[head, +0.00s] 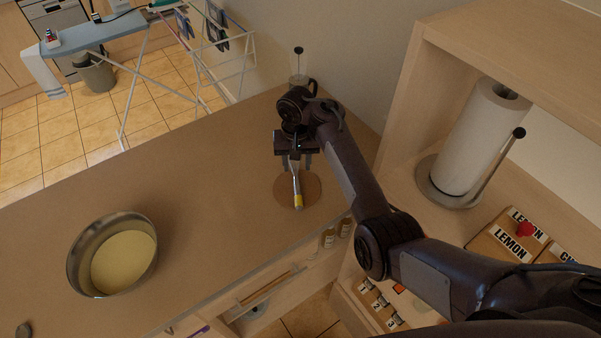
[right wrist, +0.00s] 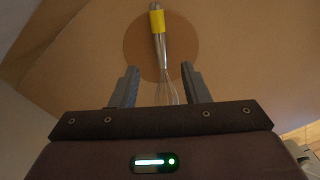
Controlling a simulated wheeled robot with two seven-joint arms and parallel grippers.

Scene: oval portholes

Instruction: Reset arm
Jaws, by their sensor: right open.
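My right gripper (head: 295,167) is open above the counter at the far right end, its fingers pointing down. A metal whisk with a yellow band (head: 298,200) shows just below it, over a round brown mat (head: 283,190). In the right wrist view the whisk (right wrist: 161,45) runs between the two spread fingers (right wrist: 160,70), with its wire end nearest the palm and its handle over the mat (right wrist: 185,35). The fingers look apart from the whisk. My left gripper is not in view.
A metal bowl with pale yellow contents (head: 75,262) stands at the left of the counter (head: 200,180). A glass jar (head: 298,76) stands behind my right wrist. A shelf with a paper towel roll (head: 480,140) and lemon-labelled boxes (head: 510,242) is at the right. The counter's middle is clear.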

